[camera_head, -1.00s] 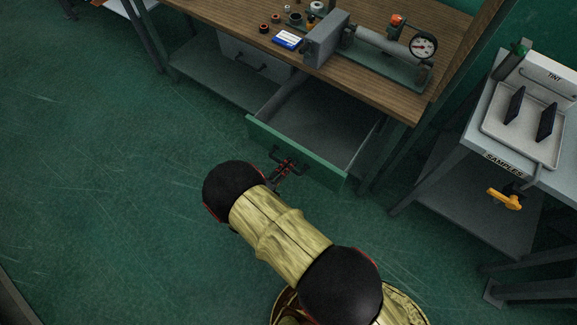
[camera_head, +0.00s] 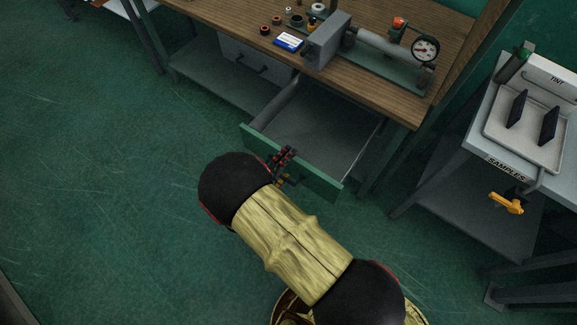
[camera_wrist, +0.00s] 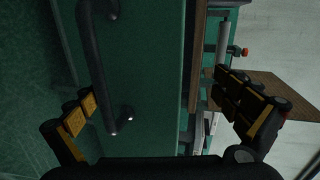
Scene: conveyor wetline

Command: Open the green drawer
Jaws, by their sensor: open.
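The green drawer (camera_head: 322,185) is pulled well out of the wooden-topped bench, and its grey inside shows in the head view. Its green front fills the middle of the wrist view (camera_wrist: 150,80). A dark bar handle (camera_wrist: 92,60) is on that front. My gripper (camera_head: 284,165) is at the drawer front in the head view, partly hidden by my arm. In the wrist view my gripper (camera_wrist: 165,112) is open, one finger on the handle's side and the other beyond the drawer's edge. I cannot tell whether either finger touches the drawer.
The bench top (camera_head: 385,92) holds a grey machine with a dial gauge (camera_head: 425,48), a blue-white box (camera_head: 288,41) and small parts. A grey drawer (camera_head: 255,60) is shut at left. A samples stand (camera_head: 525,170) with a yellow lever is at right. Floor at left is clear.

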